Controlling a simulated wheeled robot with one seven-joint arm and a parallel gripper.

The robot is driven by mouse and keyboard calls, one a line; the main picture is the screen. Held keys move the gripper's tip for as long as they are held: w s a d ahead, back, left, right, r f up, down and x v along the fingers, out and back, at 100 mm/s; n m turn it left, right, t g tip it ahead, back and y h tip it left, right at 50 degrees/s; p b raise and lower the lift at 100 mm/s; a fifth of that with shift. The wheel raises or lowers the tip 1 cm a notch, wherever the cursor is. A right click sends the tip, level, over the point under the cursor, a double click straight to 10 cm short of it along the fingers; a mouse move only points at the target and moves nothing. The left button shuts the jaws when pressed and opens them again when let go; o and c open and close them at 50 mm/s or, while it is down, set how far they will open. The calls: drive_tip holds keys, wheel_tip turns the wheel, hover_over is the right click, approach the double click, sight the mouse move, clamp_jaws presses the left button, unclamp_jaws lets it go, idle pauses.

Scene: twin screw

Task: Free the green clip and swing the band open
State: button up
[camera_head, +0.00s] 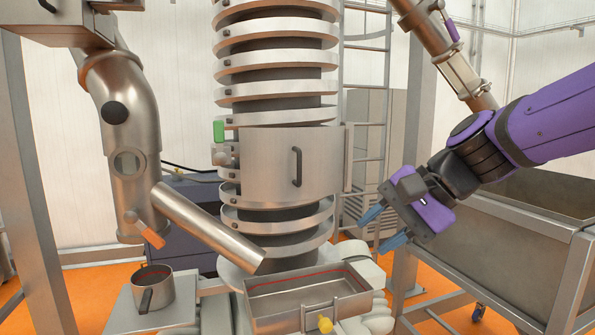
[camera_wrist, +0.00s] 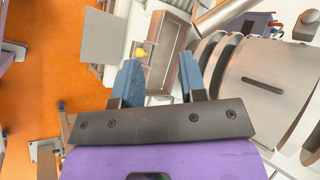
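The green clip (camera_head: 218,131) stands upright at the left edge of the band, on a small metal latch. The band (camera_head: 265,165) is a curved metal panel with a dark vertical handle (camera_head: 297,166), wrapped around the spiral column and lying closed against it. In the wrist view the band (camera_wrist: 275,80) and its handle (camera_wrist: 262,81) show at the right; the green clip cannot be made out there. My gripper (camera_head: 384,229) is to the right of the column, well apart from band and clip. Its blue fingers are spread, with nothing between them in the wrist view (camera_wrist: 160,85).
A metal tray (camera_head: 308,290) with a yellow knob (camera_head: 325,323) sits below the column. A pot (camera_head: 153,287) stands at the lower left. A pipe with an orange lever (camera_head: 150,235) is left of the column. A large metal bin (camera_head: 510,240) is at the right.

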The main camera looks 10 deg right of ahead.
drive_tip(key=w+a+r+m+t+y, duration=0.1)
drive_tip(key=w+m+y, duration=0.1)
drive_tip(key=w+m, duration=0.3)
drive_tip(key=w+a+r+m+t+y, duration=0.2)
drive_tip(key=w+m, duration=0.1)
drive_tip(key=w, duration=0.4)
drive_tip(key=m+t, duration=0.6)
drive_tip(key=m, duration=0.5)
approach(299, 183)
wheel_tip(299, 183, up, 3)
drive_tip(key=x, duration=1)
drive_tip(key=shift+w+d+r, duration=0.1)
drive_tip(key=shift+w+r, duration=0.25)
clamp_jaws()
